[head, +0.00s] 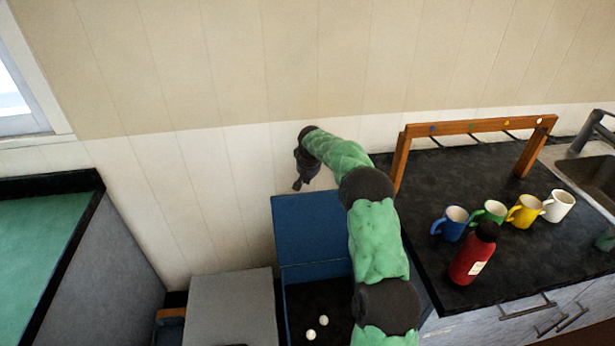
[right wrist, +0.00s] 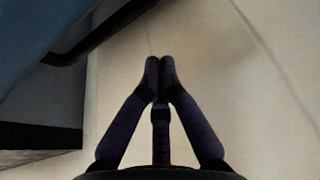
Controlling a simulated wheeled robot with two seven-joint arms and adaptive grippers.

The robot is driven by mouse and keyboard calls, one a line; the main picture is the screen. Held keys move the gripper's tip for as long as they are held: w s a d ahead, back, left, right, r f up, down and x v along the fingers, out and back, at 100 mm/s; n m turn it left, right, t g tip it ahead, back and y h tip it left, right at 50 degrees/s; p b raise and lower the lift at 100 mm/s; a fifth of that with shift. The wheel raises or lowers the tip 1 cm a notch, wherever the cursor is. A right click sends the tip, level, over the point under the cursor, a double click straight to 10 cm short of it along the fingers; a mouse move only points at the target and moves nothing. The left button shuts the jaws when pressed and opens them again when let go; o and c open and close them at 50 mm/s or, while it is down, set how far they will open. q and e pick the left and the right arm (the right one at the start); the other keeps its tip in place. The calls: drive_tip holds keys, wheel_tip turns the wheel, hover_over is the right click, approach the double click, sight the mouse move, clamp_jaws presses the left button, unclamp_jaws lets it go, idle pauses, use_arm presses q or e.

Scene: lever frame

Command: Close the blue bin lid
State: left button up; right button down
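The blue bin lid (head: 308,228) stands open, tilted up at the back of the blue bin (head: 314,271). The bin is open at the top, and two white balls lie on its dark inside. My right arm reaches over the bin's right side and hides part of it and of the lid. My right gripper (head: 298,186) points down just above the lid's top edge, near the wall; contact cannot be told. In the right wrist view its fingertips (right wrist: 160,64) meet with nothing between them. A blue surface, likely the lid (right wrist: 25,35), shows there at upper left. My left gripper is out of view.
A grey box (head: 232,305) stands left of the bin. The dark counter (head: 430,235) at right carries a wooden frame (head: 480,125), several mugs (head: 523,211) and a red bottle (head: 472,257). A pale panelled wall (head: 220,170) is close behind.

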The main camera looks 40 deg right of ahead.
drive_tip(key=s+f+b, duration=0.1)
drive_tip(key=s+a+b, duration=0.1)
drive_tip(key=shift+s+a+f+b, duration=0.2)
drive_tip(key=shift+f+b, duration=0.15)
drive_tip(key=shift+f, duration=0.05)
idle(0.3)
idle(0.3)
